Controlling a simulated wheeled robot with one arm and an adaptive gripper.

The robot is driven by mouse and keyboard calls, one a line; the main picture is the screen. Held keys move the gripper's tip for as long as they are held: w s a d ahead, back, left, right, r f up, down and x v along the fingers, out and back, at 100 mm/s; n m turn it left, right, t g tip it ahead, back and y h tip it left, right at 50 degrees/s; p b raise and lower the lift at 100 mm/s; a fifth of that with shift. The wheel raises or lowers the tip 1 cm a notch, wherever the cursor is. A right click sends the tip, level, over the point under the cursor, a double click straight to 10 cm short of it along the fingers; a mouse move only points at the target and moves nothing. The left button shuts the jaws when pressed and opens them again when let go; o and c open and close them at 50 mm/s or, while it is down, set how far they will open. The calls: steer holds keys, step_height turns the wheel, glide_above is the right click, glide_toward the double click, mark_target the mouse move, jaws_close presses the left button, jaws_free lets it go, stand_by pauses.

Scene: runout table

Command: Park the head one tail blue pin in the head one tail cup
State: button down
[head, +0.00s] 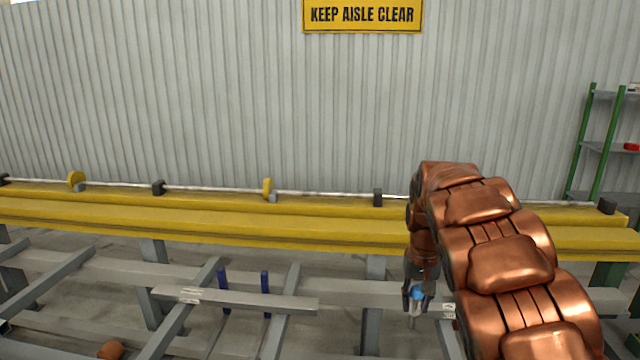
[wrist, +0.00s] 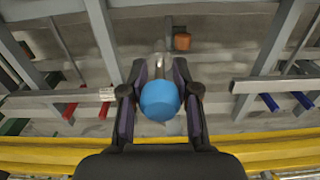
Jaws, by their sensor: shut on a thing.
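The blue pin (head: 417,293) has a round light-blue head and a thin metal shank pointing down. It also shows in the wrist view (wrist: 160,100), where its head sits between the fingers. My gripper (head: 416,298) is shut on this head and holds the pin in front of the yellow beam, near the gap between grey rail pieces. I cannot make out which part is the head one tail cup; its opening is not clear in either view.
A yellow beam (head: 200,215) runs along the back. Two dark blue tubes (head: 223,290) stand at a grey rail (head: 250,298) on the left. Red tubes (wrist: 70,111) show at another rail in the wrist view. A brown piece (wrist: 182,41) lies beyond the pin.

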steer(key=a+p, duration=0.1)
steer(key=a+n+p, duration=0.1)
steer(key=a+p, duration=0.1)
steer(key=shift+s+a+r, duration=0.25)
steer(key=shift+s+r, duration=0.1)
steer(key=p, duration=0.3)
steer(key=shift+s, duration=0.15)
steer(key=s+p, duration=0.1)
steer(key=p, duration=0.2)
steer(key=s+p, duration=0.1)
steer(key=p, duration=0.2)
steer(key=shift+d+f, duration=0.1)
steer(key=shift+f, duration=0.25)
